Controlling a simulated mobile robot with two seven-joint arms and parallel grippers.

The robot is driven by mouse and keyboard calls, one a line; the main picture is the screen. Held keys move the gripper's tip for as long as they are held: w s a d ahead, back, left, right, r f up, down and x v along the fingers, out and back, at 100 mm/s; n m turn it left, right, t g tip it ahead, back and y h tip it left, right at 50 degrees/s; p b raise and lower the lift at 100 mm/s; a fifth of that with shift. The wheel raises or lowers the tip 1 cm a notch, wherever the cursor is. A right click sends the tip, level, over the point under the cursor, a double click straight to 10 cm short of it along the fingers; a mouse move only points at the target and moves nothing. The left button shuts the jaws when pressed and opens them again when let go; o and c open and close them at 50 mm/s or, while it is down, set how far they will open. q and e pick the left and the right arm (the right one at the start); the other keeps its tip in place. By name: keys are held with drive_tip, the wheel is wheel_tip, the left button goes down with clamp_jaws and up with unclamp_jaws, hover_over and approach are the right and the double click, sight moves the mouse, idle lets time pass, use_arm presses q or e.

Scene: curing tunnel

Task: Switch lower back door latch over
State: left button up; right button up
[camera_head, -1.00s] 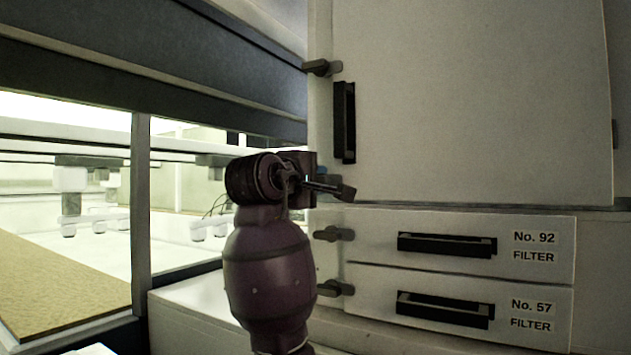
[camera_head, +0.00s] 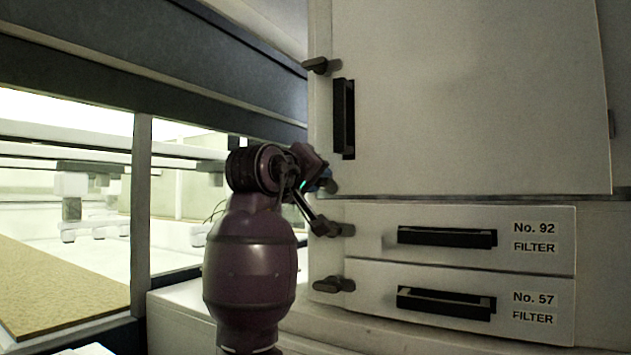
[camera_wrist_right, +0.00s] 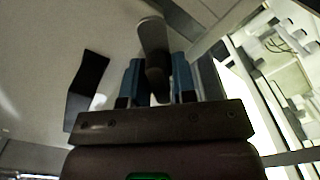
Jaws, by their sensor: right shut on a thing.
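The large pale back door (camera_head: 470,100) is closed against its cabinet, with a black upright handle (camera_head: 344,118) near its left edge. Its lower latch (camera_head: 332,187) is a small grey lever at the door's lower left corner, mostly hidden by my right gripper (camera_head: 325,180). In the right wrist view the grey latch (camera_wrist_right: 153,45) lies lengthwise between the blue fingers of my right gripper (camera_wrist_right: 158,80), which is shut on it. My left gripper is not in view.
Below the door are two filter drawers, No. 92 (camera_head: 540,250) and No. 57 (camera_head: 540,318), each with its own latch at the left. A bracket on my right wrist hangs close to the No. 92 latch (camera_head: 342,230). The lit tunnel opening (camera_head: 100,200) is at left.

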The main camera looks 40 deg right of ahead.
drive_tip(key=m, duration=0.4)
drive_tip(key=shift+f+m+b, duration=0.1)
drive_tip(key=shift+m+b, duration=0.2)
drive_tip(key=shift+b, duration=0.1)
drive_tip(key=m, duration=0.3)
drive_tip(key=shift+m+b, duration=0.35)
drive_tip(key=shift+m, duration=0.55)
drive_tip(key=o, duration=0.8)
drive_tip(key=shift+c, duration=0.2)
drive_tip(key=shift+a, duration=0.15)
